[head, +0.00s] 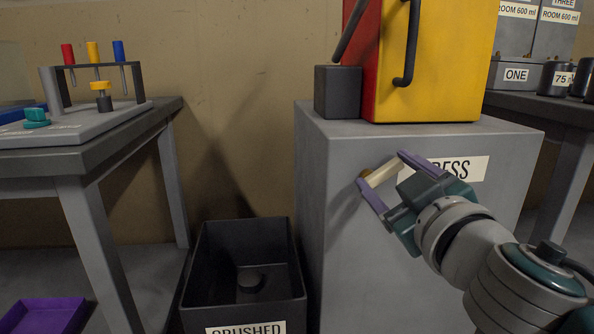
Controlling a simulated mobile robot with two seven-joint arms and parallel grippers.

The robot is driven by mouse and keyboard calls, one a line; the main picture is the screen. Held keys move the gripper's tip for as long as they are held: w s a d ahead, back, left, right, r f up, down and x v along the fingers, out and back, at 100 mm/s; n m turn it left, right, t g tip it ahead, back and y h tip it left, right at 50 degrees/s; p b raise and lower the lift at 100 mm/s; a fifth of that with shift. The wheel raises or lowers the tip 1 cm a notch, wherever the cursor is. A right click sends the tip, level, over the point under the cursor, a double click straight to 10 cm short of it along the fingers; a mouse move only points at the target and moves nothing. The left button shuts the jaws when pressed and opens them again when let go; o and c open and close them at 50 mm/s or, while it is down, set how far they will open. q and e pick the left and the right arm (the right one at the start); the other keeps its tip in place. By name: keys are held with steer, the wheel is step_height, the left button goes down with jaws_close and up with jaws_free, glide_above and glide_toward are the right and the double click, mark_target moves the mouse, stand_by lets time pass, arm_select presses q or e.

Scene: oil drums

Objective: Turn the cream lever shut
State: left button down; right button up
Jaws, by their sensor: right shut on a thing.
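The cream lever (383,172) is a short pale bar on the front of the grey press cabinet (345,250), with a small orange-brown end at its left. It slants up to the right. My right gripper (381,169), with purple fingers, reaches in from the lower right and is shut on the lever, one finger at each side. The fingers and wrist hide part of the lever and of the PRESS label (462,168). My left gripper is not in view.
A yellow and red press body (445,60) with a black handle (410,45) stands on the cabinet. A dark bin (295,285) labelled CRUSHED is on the floor at its left. Tables stand left (100,155) and right (560,108). A purple tray (45,316) lies lower left.

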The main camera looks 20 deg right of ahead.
steer(key=n, duration=0.3)
steer(key=a+n, duration=0.1)
steer(key=n, duration=0.1)
steer(key=shift+w+r+n, duration=0.15)
steer(key=shift+r+n, duration=0.15)
steer(key=n, duration=0.4)
steer(key=shift+w+a+p, duration=0.1)
steer(key=shift+a+p, duration=0.3)
steer(key=shift+a+f+n, duration=0.1)
steer(key=shift+n, duration=0.6)
steer(key=o, duration=1.3)
